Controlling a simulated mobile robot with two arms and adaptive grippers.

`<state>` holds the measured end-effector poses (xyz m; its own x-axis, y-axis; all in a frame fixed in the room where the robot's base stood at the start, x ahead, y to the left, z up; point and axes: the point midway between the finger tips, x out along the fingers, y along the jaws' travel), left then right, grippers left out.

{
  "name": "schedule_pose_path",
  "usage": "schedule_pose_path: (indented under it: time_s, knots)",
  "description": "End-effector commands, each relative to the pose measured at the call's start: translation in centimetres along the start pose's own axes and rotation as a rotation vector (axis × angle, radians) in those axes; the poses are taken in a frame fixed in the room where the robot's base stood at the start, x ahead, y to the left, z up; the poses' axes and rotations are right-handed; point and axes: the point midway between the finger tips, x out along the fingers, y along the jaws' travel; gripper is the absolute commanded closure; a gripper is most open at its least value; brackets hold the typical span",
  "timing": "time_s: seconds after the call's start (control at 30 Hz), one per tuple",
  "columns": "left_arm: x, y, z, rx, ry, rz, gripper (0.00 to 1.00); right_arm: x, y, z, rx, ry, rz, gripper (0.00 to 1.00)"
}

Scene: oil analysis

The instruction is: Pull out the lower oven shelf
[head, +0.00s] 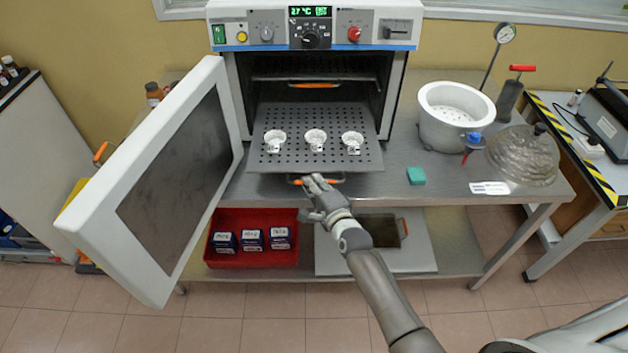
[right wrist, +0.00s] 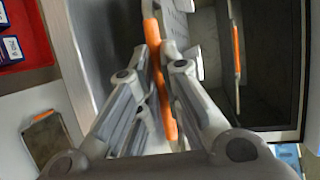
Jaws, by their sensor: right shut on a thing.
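The oven (head: 312,60) stands on the table with its white door (head: 160,180) swung open to the left. The lower oven shelf (head: 262,150), a perforated metal plate, sticks out of the oven toward me and bears three small white dishes (head: 316,139). My right gripper (head: 313,183) is at its front edge, shut on the orange shelf handle (head: 333,181). In the right wrist view the fingers (right wrist: 165,85) close around the orange handle (right wrist: 155,60). The upper shelf (head: 275,76), with its own orange handle (head: 313,85), is inside the oven. My left gripper is not in view.
A white round vessel (head: 455,108), a glass dome (head: 523,155) and a teal block (head: 416,176) stand on the table at the right. A red bin (head: 230,262) with labelled boxes sits on the low shelf. The open door bounds the left side.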

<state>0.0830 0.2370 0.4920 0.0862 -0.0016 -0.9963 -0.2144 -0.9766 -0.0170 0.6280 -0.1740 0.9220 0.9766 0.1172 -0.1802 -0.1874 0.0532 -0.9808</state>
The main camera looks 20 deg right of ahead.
Motion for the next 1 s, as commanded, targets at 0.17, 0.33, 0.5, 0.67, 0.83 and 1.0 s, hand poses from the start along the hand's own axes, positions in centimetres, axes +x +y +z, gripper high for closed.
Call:
schedule_pose_path:
  time_s: [0.17,0.33,0.5,0.67,0.83,1.0]
  knots:
    - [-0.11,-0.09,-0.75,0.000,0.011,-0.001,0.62,-0.19,0.06,0.08,0.001,0.000,0.000,1.00]
    - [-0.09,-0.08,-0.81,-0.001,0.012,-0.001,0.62,-0.19,0.06,0.08,0.001,0.000,0.000,1.00]
    - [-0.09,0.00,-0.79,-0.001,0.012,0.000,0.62,-0.18,0.05,0.07,0.001,0.000,0.000,0.89]
    - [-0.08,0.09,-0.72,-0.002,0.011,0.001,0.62,-0.18,0.05,0.07,0.001,0.000,0.000,0.71]
    - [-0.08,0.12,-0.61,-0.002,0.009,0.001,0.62,-0.18,0.04,0.07,0.001,0.000,0.000,0.71]
    - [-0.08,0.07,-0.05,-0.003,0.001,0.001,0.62,-0.36,0.05,0.07,0.001,0.000,0.000,0.71]
